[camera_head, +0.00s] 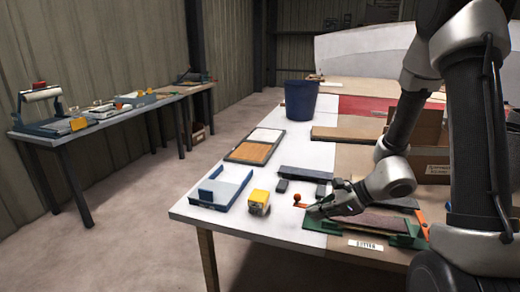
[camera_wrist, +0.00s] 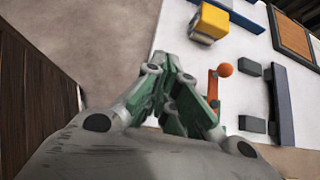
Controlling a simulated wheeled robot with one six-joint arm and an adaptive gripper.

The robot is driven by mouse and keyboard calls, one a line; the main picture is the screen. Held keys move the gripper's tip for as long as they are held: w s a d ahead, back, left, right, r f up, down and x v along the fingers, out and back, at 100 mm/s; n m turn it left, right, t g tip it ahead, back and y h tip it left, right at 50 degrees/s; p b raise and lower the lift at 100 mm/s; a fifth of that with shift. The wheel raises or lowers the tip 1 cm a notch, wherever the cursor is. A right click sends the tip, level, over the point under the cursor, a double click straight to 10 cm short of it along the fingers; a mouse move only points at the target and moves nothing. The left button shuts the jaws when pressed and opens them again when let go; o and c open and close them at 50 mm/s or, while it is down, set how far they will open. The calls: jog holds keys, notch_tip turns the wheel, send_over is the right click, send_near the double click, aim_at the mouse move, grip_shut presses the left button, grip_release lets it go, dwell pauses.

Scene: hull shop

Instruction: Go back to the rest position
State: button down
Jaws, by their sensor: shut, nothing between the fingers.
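My gripper (camera_head: 316,209) is shut and empty. In the head view it hangs low over the front of the table (camera_head: 225,215), just right of an orange-red knobbed lever (camera_head: 298,198). In the wrist view my gripper (camera_wrist: 173,62) has its green fingers together, and the orange lever with its round knob (camera_wrist: 224,70) stands to the right of the fingers. Whether the fingers touch the lever is unclear. My arm hides part of the table's right side.
A yellow block (camera_head: 258,199), a blue tray (camera_head: 222,189) and small dark blocks (camera_head: 282,186) lie near my gripper. A green fixture (camera_head: 370,228) sits under my forearm. A blue bucket (camera_head: 301,100) and cardboard box (camera_head: 420,145) stand farther back. Floor to the left is clear.

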jog(key=s+d+r+n+g+h, duration=0.1)
jog(key=s+d+r+n+g, duration=0.2)
jog(key=s+n, duration=0.4)
jog(key=s+d+r+n+g+h, duration=0.1)
jog(key=s+d+r+n+g, duration=0.1)
jog(key=s+d+r+n, duration=0.35)
jog(key=s+d+r+n+t+h, duration=0.2)
jog(key=s+d+r+n+h, duration=0.1)
jog(key=r+n, duration=0.2)
jog(key=s+d+r+n+t+h, duration=0.2)
jog(key=r+n, duration=0.3)
jog(key=r, duration=0.4)
jog(key=shift+s+d+t+h, duration=0.4)
jog(key=shift+s+d+h, duration=0.15)
jog(key=shift+s+h, duration=0.3)
jog(key=shift+r, duration=0.1)
